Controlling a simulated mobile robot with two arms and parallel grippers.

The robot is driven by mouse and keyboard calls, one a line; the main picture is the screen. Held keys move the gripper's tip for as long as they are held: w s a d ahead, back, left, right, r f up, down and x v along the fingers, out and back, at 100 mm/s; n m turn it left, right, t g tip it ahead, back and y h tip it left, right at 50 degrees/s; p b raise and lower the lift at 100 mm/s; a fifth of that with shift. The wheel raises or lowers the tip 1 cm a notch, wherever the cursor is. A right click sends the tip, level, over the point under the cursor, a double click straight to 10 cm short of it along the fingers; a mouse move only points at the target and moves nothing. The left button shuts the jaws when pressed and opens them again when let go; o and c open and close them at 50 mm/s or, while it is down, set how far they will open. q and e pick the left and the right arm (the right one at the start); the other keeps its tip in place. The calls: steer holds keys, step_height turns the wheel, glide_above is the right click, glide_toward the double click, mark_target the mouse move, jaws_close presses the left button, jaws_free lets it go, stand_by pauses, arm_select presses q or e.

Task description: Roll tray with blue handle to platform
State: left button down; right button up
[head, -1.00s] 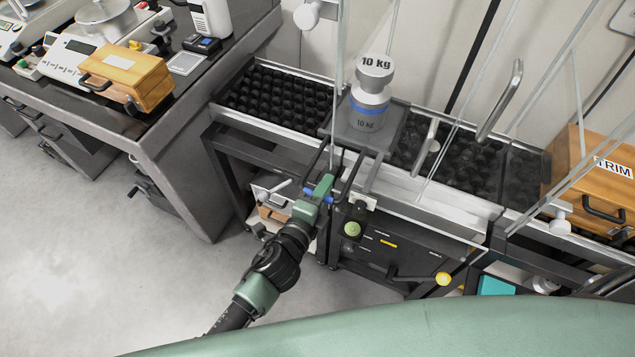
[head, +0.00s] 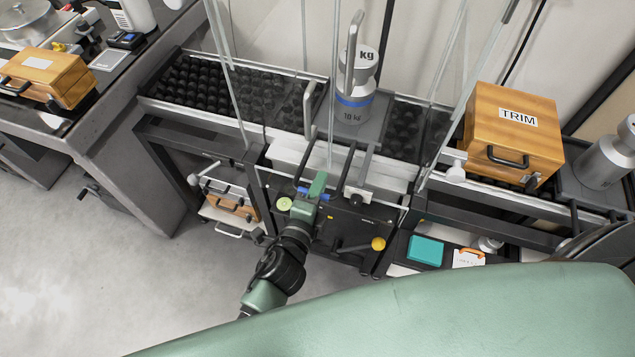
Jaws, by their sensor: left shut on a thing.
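The tray (head: 375,128) is a dark flat plate on a bed of black roller balls, with two dark handle arms reaching toward me. A grey 10 kg weight (head: 352,108) with a blue band stands upright on it. My left gripper (head: 315,190) is shut on the handle's front bar, where blue parts (head: 326,197) show on both sides of the jaws. The roller section (head: 290,108) around the tray lies between clear upright panels; I cannot tell exactly where the platform's edges are. My right gripper is not in view.
A wooden TRIM box (head: 515,128) stands right of the tray, and another grey weight (head: 606,155) beyond it. Clear panels and a grey upright handle (head: 352,52) rise near the weight. Below are a green button (head: 284,203) and a yellow-knobbed lever (head: 377,243). Rollers at left (head: 185,85) are bare.

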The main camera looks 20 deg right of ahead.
arm_select(q)
steer(key=shift+a+f, duration=0.1)
steer(key=c, duration=1.5)
jaws_free()
steer(key=shift+o, duration=0.2)
steer(key=v, duration=0.7)
steer(key=shift+s+a, duration=0.25)
steer(key=shift+s, duration=0.05)
